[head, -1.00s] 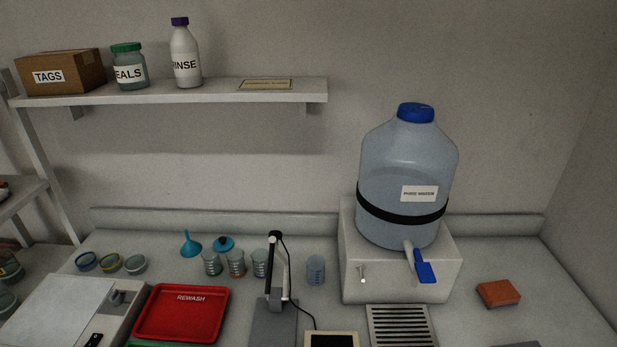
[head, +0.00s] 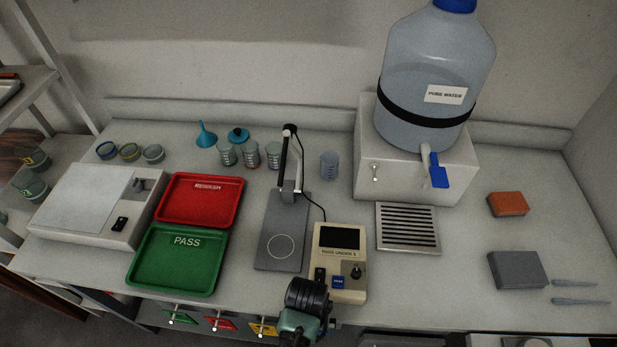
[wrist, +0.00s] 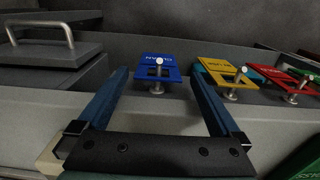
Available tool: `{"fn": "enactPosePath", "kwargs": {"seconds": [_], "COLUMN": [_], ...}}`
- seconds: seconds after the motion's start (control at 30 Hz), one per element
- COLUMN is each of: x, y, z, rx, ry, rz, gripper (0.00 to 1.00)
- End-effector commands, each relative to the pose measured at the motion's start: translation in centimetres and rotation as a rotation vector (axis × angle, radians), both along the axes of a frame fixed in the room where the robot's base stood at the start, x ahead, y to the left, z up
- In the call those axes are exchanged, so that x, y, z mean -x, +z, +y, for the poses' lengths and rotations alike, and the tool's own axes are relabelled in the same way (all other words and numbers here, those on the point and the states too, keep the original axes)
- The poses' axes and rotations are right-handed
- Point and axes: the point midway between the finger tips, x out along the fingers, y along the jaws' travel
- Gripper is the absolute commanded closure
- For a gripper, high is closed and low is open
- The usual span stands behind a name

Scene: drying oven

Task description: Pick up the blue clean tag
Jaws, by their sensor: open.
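The blue clean tag (wrist: 157,68) hangs on a metal peg at the bench front in the wrist view, its lettering upside down. My gripper (wrist: 159,76) is open, with one blue finger on each side of the tag and clear gaps between. Nothing is held. I cannot tell whether the fingertips are level with the tag in depth. In the head view my arm's dark end covers the spot right of the yellow tag (head: 264,326), and the blue tag is hidden there.
Yellow (wrist: 221,72), red (wrist: 289,78) and green tags hang on neighbouring pegs. A metal handle (wrist: 40,28) stands on a grey block at the wrist view's left. The bench holds the red rewash tray (head: 200,203), green pass tray (head: 175,265) and beige device (head: 341,240).

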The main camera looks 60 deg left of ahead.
Motion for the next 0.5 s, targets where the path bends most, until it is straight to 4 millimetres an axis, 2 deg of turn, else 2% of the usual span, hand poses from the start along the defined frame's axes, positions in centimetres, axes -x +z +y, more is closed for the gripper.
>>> {"fn": "enactPosePath", "kwargs": {"seconds": [0.23,0.5], "x": [-0.2,-0.2], "y": [-3.3,-4.0], "z": [-0.1,-0.1], "rx": [0.001,0.0], "ry": [0.001,0.0], "rz": [0.002,0.0], "gripper": [0.0,0.0]}}
